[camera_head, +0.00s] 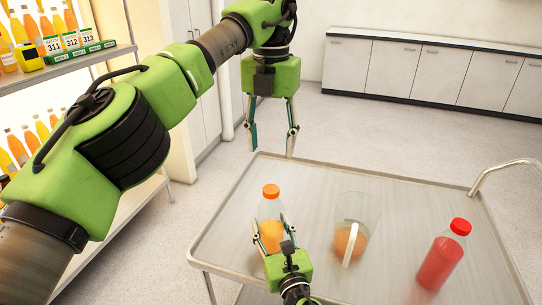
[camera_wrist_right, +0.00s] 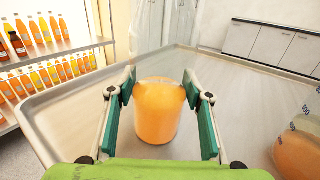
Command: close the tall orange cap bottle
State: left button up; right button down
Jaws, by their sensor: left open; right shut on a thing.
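The tall orange cap bottle (camera_head: 268,210) stands upright on the metal cart, clear above and with orange juice in its lower part. Its orange cap (camera_head: 271,191) shows at the top of the neck; whether it is tight I cannot tell. My right gripper (camera_head: 270,221) is shut around the bottle's body from the near side. In the right wrist view the bottle (camera_wrist_right: 157,112) is between the two fingers, its cap out of frame. My left gripper (camera_head: 272,150) is open and empty, pointing down above and behind the cap, apart from it.
A red-capped red bottle (camera_head: 442,260) stands further right. The cart (camera_head: 420,195) has a raised rim. Shelves (camera_head: 75,67) of juice bottles are at the left.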

dwell(0.3)
jog(key=c, duration=1)
grip_release()
jog(key=shift+s, duration=0.1)
jog(key=v, duration=1.1)
jog(key=shift+s+d, duration=0.15)
jog(key=shift+s, duration=0.2)
